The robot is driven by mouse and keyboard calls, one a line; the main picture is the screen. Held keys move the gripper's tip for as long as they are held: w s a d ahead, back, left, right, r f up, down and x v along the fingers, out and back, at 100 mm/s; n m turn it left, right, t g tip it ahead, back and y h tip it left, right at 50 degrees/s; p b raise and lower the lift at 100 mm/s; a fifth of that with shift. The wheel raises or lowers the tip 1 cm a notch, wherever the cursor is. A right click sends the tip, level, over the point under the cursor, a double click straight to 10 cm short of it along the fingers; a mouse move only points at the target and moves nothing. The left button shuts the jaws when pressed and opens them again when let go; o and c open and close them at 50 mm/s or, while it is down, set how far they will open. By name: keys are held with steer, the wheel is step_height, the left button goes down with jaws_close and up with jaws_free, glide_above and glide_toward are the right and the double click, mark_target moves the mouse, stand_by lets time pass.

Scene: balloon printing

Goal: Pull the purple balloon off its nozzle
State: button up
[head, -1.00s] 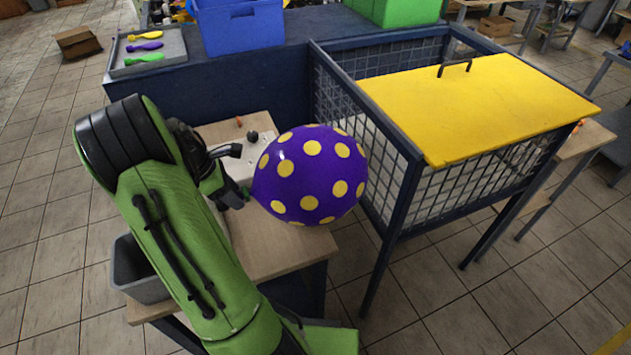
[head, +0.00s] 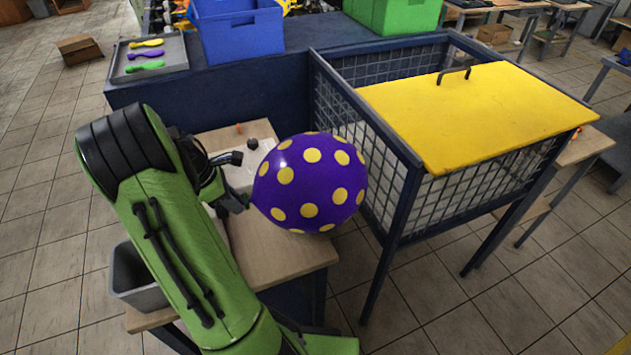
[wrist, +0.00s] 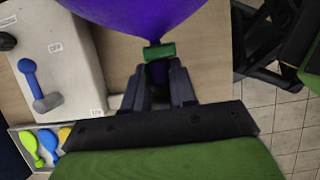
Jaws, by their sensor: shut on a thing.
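The purple balloon (head: 324,177) is inflated, with yellow dots, and sits over the right part of the small wooden table in the head view. In the wrist view its purple underside (wrist: 150,12) narrows to a neck with a green clip (wrist: 160,51). My gripper (wrist: 159,80) is shut on the balloon's neck just below the clip. In the head view my gripper (head: 238,203) is at the balloon's left side, partly hidden by my arm. I cannot make out the nozzle, or whether the neck still touches it.
A white machine (wrist: 68,62) with an OFF label and a blue-grey lever stands on the wooden table (head: 285,255). A dark mesh cage with a yellow lid (head: 480,110) stands close on the balloon's right. A grey bin (head: 135,278) is at lower left. A tray (head: 172,57) holds small balloons.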

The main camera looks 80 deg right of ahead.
steer(key=shift+s+d, duration=0.1)
steer(key=shift+s, duration=0.1)
steer(key=shift+s+d, duration=0.25)
steer(key=shift+s, duration=0.2)
steer(key=shift+r+p, duration=0.2)
steer(key=shift+p, duration=0.2)
step_height(320, 180, up, 17)
steer(key=p, duration=1.4)
steer(key=shift+f, duration=0.15)
